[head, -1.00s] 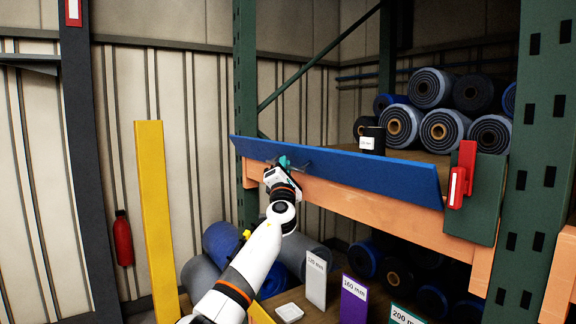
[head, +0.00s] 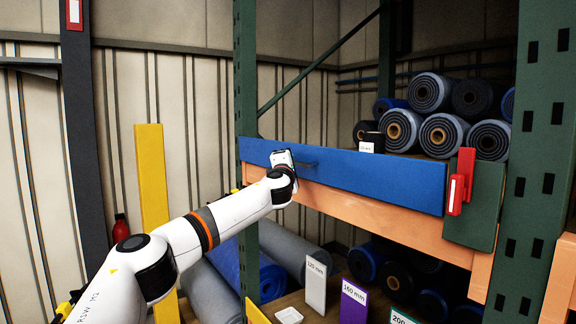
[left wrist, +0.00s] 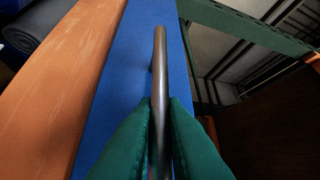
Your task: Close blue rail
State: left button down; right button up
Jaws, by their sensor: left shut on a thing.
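The blue rail (head: 370,177) is a long blue board along the front of the shelf in the head view. It stands nearly upright against the orange beam. It also fills the middle of the left wrist view (left wrist: 118,85). A dark bar handle (left wrist: 160,70) is fixed on its face. My left gripper (left wrist: 159,125) has its green fingers shut around the handle. In the head view my left arm hides the fingers and part of the rail's left end. A red latch (head: 461,181) stands at the rail's right end. My right gripper is not in view.
Rolls of belt (head: 440,132) lie on the shelf behind the rail. The orange beam (head: 400,228) runs below it, with more rolls underneath. Green rack posts (head: 540,150) flank the shelf. A yellow post (head: 154,200) stands at the left.

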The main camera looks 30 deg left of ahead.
pick_arm(q)
jog(key=shift+w+d+r+m, duration=0.1)
jog(key=shift+w+r+m, duration=0.05)
jog(key=shift+m, duration=0.15)
jog(key=c, duration=1.5)
grip_release()
jog(key=shift+s+d+f+b, duration=0.25)
jog(key=shift+s+b, duration=0.1)
jog(key=shift+s, duration=0.2)
jog(key=b+v, duration=0.1)
jog(key=v, duration=0.2)
jog(key=b+v, duration=0.1)
jog(key=v, duration=0.6)
jog(key=shift+s+d+r+b, duration=0.1)
jog(key=shift+s+r+b, duration=0.15)
jog(key=shift+s+b, duration=0.15)
